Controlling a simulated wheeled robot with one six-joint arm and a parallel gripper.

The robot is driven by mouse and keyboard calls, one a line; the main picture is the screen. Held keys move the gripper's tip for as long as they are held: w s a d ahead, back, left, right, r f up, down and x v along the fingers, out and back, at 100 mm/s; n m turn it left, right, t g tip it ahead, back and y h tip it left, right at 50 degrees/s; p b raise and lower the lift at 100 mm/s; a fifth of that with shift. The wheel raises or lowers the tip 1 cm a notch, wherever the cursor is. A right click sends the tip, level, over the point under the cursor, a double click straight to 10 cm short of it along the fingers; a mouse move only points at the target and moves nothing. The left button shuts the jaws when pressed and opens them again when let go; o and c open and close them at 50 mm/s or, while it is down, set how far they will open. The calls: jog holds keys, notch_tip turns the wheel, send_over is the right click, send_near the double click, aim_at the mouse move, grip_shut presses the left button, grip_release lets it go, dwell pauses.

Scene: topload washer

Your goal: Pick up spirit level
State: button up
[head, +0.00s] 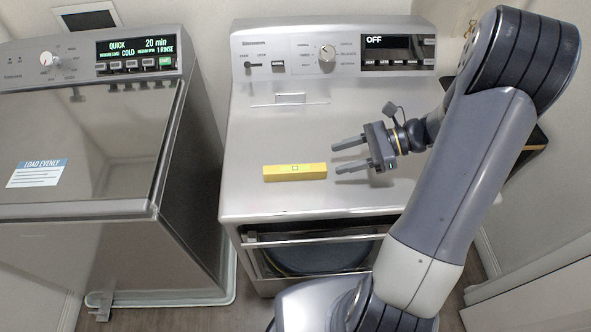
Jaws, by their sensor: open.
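The spirit level (295,172) is a short yellow bar with a small square mark on its upper face. It lies lengthwise, left to right, on the flat metal top of the dryer-like machine (265,130), near the middle left of that top. My gripper (335,157) is just right of the level, with its two fingers pointing left. The fingers are apart and nothing is between them. They are near the level's right end; whether their height matches the level's cannot be told from this view.
A washer (85,140) with a glossy lid and a lit panel stands at the left, across a narrow gap. A control panel (335,50) rises behind the level. The machine's front door (315,250) is below the top's front edge. The top around the level is clear.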

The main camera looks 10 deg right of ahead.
aim_at(308, 168)
jog(key=x, duration=0.4)
jog(key=shift+s+a+f+p, duration=0.1)
jog(key=shift+a+p, duration=0.2)
jog(key=shift+a, duration=0.05)
jog(key=shift+p+x, duration=0.75)
jog(key=shift+x, duration=1.9)
jog(key=shift+s, duration=0.15)
jog(key=shift+c, duration=0.3)
grip_shut()
jog(key=shift+r, duration=0.25)
